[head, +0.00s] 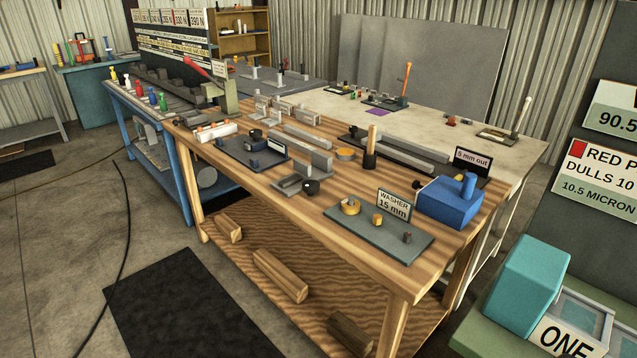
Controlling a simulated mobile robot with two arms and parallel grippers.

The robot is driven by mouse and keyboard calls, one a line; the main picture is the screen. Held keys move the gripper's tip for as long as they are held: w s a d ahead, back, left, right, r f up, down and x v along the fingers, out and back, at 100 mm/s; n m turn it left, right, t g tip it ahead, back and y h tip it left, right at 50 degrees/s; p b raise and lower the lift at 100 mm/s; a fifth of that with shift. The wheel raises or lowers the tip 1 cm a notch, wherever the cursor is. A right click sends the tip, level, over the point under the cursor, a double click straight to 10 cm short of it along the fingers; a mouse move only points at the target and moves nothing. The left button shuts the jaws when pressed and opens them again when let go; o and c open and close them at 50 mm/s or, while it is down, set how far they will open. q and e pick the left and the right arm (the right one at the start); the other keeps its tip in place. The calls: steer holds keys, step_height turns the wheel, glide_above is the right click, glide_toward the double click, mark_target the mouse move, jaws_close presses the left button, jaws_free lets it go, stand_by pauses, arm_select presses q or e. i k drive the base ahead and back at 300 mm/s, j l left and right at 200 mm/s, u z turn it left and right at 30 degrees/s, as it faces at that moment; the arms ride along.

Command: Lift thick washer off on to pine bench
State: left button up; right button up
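A brass-coloured ring (350,207), seemingly the thick washer, sits on a dark grey-green plate (385,243) at the near right of the pine bench (345,185). It appears to be around a short post, but it is too small to be sure. A sign reading "WASHER 15 mm" (393,205) stands at the plate's back edge. A smaller brass piece (377,219) and a grey peg (407,237) stand on the same plate, to the right of the ring. Neither of my grippers shows in the head view.
A blue block-shaped device (449,203) stands right of the plate, by a "5 mm out" sign (473,162). A grey angled fixture (300,180) and a dark blue tray (233,153) lie to the left. Bare wood shows behind and left of the plate. A black mat (180,305) lies on the floor.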

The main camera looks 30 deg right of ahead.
mark_target(346, 209)
steer(key=i+j+z, duration=0.1)
steer(key=i+z, duration=0.35)
steer(key=i+j+z, duration=0.7)
steer(key=i+z, duration=0.15)
steer(key=i, duration=0.1)
